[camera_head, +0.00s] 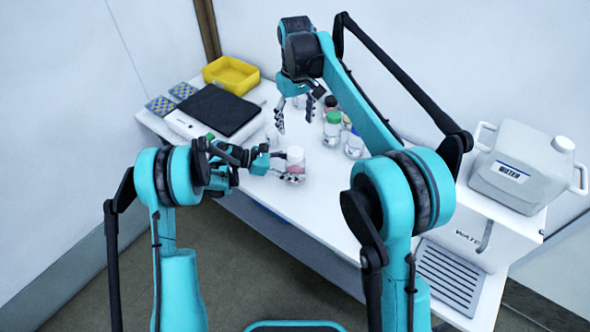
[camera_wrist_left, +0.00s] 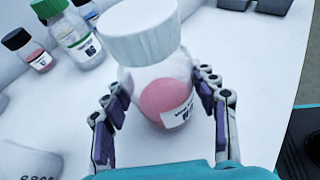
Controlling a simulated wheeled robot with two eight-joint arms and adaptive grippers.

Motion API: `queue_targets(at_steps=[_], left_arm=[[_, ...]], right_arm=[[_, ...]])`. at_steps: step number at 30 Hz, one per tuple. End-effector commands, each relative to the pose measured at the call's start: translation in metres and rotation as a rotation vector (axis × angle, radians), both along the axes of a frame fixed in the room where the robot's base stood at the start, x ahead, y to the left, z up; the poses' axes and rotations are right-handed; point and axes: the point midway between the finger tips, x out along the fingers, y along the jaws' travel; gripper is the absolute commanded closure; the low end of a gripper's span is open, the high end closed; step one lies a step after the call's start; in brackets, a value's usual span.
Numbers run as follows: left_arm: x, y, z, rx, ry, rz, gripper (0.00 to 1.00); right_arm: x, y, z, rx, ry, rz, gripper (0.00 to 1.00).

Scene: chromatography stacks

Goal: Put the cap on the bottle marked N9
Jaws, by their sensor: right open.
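A clear bottle with pink contents and a white cap on top (camera_head: 295,156) stands near the front edge of the white bench. It fills the middle of the left wrist view (camera_wrist_left: 160,90), where its label is too small to read. Its white cap (camera_wrist_left: 140,30) sits over the neck; I cannot tell how tightly. My left gripper (camera_head: 287,174) has a finger on each side of the bottle, below the cap, and looks shut on it. My right gripper (camera_head: 296,118) is open and empty, above the bench behind the bottle.
Green-capped (camera_head: 333,128), black-capped (camera_wrist_left: 30,50) and other bottles stand together to the right of the held bottle. A black-topped device (camera_head: 215,108) and yellow bin (camera_head: 231,75) are at the left. A water container (camera_head: 520,170) is at the right.

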Motion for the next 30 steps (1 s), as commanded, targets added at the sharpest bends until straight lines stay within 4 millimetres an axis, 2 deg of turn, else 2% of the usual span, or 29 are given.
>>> queue_targets(at_steps=[1,3,14,17,30], left_arm=[[0.000,0.000,0.000,0.001,0.000,0.000,0.31],[0.000,0.000,0.000,0.001,0.000,0.000,0.18],[0.000,0.003,0.001,0.000,0.000,0.001,0.18],[-0.001,0.014,0.006,0.000,0.000,0.003,0.18],[-0.010,0.094,0.038,0.001,0.000,0.003,0.18]], right_arm=[[0.000,0.000,0.000,0.000,0.000,0.000,0.33],[0.000,0.000,0.000,0.000,0.000,0.000,0.33],[0.000,0.000,0.000,0.000,0.000,0.000,0.33],[0.000,0.000,0.000,0.000,0.000,0.000,0.33],[0.000,0.000,0.000,0.000,0.000,0.000,0.33]])
